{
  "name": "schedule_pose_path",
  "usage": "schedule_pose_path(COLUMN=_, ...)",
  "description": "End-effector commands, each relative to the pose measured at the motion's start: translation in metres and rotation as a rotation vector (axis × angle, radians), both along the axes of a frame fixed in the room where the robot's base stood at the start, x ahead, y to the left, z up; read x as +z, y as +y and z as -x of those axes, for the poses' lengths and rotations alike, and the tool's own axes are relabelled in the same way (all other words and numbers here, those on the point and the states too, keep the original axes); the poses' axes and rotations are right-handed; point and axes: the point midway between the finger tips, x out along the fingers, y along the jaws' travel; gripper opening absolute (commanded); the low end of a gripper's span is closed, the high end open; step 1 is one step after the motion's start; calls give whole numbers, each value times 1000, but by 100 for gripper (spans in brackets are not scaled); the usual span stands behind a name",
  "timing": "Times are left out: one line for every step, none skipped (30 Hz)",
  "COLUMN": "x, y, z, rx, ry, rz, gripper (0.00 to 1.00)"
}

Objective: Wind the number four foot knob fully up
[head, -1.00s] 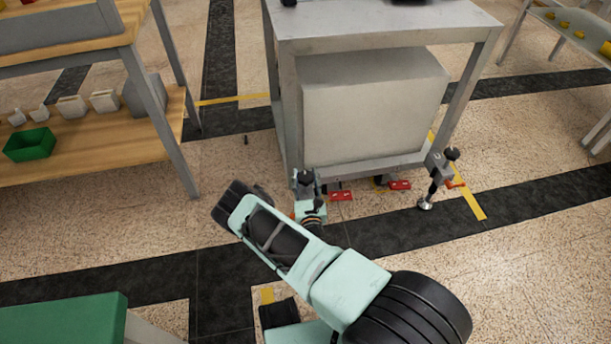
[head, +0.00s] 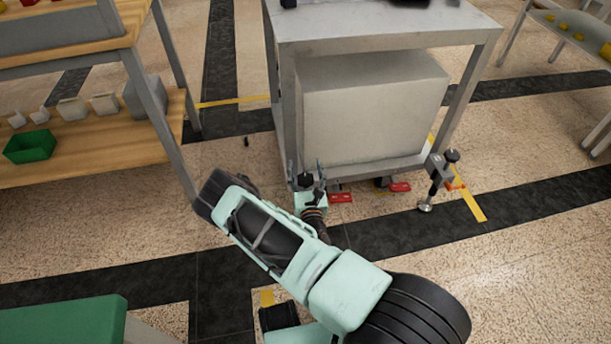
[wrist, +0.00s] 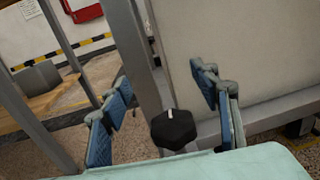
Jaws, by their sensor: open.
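A black faceted knob (wrist: 173,129) with a white mark on top shows in the wrist view, beside the cart's corner leg. It also shows in the head view (head: 305,180), at the cart's front left corner. My gripper (wrist: 163,92) is open, with one blue-padded finger on each side of the knob and a visible gap to both. In the head view my gripper (head: 306,172) is at that corner, and my arm hides the foot below. No number is legible on the knob.
The grey cart (head: 385,38) carries a large pale box (head: 375,110). Another black foot knob (head: 452,155) stands at its front right corner. Red pedals (head: 341,197) sit low beneath the cart. A wooden shelf unit (head: 75,160) stands left; the floor in front right is clear.

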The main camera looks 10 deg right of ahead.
Motion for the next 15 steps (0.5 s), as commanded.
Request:
schedule_pose_path(x=11, y=1, z=-1, rx=0, ry=-1, rz=0, gripper=56)
schedule_pose_path(x=15, y=0, z=0, rx=0, ry=-1, rz=-1, gripper=56)
schedule_pose_path(x=21, y=0, z=0, rx=-1, ry=-1, rz=-1, gripper=56)
schedule_pose_path(x=26, y=0, z=0, rx=-1, ry=-1, rz=0, gripper=56)
schedule_pose_path(x=30, y=0, z=0, rx=0, ry=-1, rz=0, gripper=56)
schedule_pose_path(x=34, y=0, z=0, rx=-1, ry=-1, rz=0, gripper=56)
schedule_pose_path(x=36, y=0, z=0, rx=-1, ry=-1, rz=0, gripper=56)
schedule_pose_path(x=39, y=0, z=0, rx=-1, ry=-1, rz=-1, gripper=56)
schedule_pose_path(x=41, y=0, z=0, rx=-1, ry=0, rz=-1, gripper=56)
schedule_pose_path(x=42, y=0, z=0, rx=-1, ry=0, rz=-1, gripper=56)
schedule_pose_path(x=43, y=-1, z=0, rx=-1, ry=1, rz=-1, gripper=56)
schedule_pose_path(x=43, y=-1, z=0, rx=-1, ry=1, rz=-1, gripper=56)
schedule_pose_path(x=44, y=-1, z=0, rx=-1, ry=1, rz=-1, gripper=56)
schedule_pose_path(x=44, y=-1, z=0, rx=-1, ry=1, rz=-1, gripper=56)
schedule_pose_path(x=44, y=-1, z=0, rx=-1, ry=1, rz=-1, gripper=56)
